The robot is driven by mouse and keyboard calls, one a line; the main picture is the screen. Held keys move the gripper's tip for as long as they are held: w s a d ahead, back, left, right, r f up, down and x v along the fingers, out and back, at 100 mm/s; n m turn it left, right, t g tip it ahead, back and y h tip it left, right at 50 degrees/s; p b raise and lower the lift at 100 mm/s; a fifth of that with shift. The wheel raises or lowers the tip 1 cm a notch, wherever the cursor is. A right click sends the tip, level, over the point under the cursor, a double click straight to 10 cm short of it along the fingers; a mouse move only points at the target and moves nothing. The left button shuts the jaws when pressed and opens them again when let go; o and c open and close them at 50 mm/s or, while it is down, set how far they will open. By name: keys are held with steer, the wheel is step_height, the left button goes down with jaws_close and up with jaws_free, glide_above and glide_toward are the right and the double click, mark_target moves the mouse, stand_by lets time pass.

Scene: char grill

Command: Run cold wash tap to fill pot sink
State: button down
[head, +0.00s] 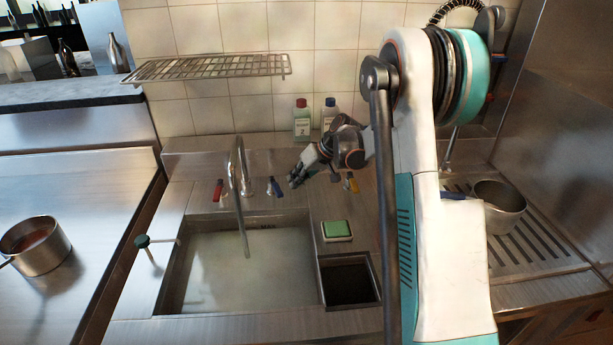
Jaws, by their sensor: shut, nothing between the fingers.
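The large steel sink basin (178,275) in the head view holds a pale, cloudy surface that looks like water. A tall curved tap (237,160) stands behind it, its spout reaching over the basin. I cannot tell whether a stream is running from it. A red-handled lever (218,189) is left of the tap. A blue-handled lever (274,187) is to its right and sits at a slant. My gripper (293,181) is shut and empty, just right of the blue lever, with a small gap seeming to lie between them.
A green sponge (336,230) lies right of the basin, above a small dark square well (348,283). An orange-handled lever (351,182) is behind. A pot (499,205) stands on the right drainer.

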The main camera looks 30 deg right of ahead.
mark_target(279, 187)
steer(key=shift+a+r, duration=0.1)
steer(key=shift+a, duration=1.2)
steer(key=shift+s+a+m+t+h+b, duration=0.25)
steer(key=shift+a+m+t+h, duration=0.2)
steer(key=shift+a+m, duration=0.7)
steer(key=shift+m, duration=0.05)
steer(key=shift+d, duration=0.1)
